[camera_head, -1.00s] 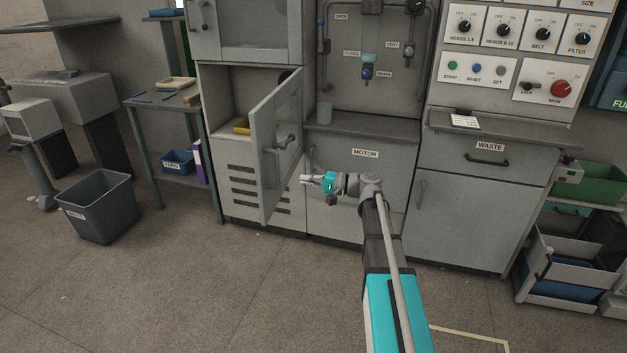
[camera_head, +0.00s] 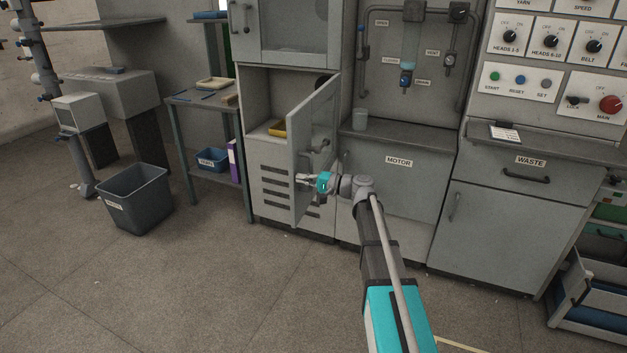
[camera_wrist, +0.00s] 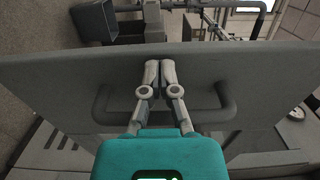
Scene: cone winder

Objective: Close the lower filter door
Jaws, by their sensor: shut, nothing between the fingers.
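The lower filter door (camera_head: 309,150) is a grey panel standing open, swung out from the cabinet on the left part of the machine. Its outer face carries a dark bar handle (camera_head: 318,149). My gripper (camera_head: 301,180) is at the door's outer face, below the handle in the head view. In the wrist view the door (camera_wrist: 60,72) spans the picture, and my shut gripper (camera_wrist: 153,68) lies in front of it, between the two ends of the handle (camera_wrist: 226,100). The fingertips are together with nothing between them. I cannot tell whether they touch the door.
A grey bin (camera_head: 135,197) stands on the floor at left, beside a small table (camera_head: 202,103) with a blue box below. The motor panel (camera_head: 392,190) is right of the door. The floor in front is clear.

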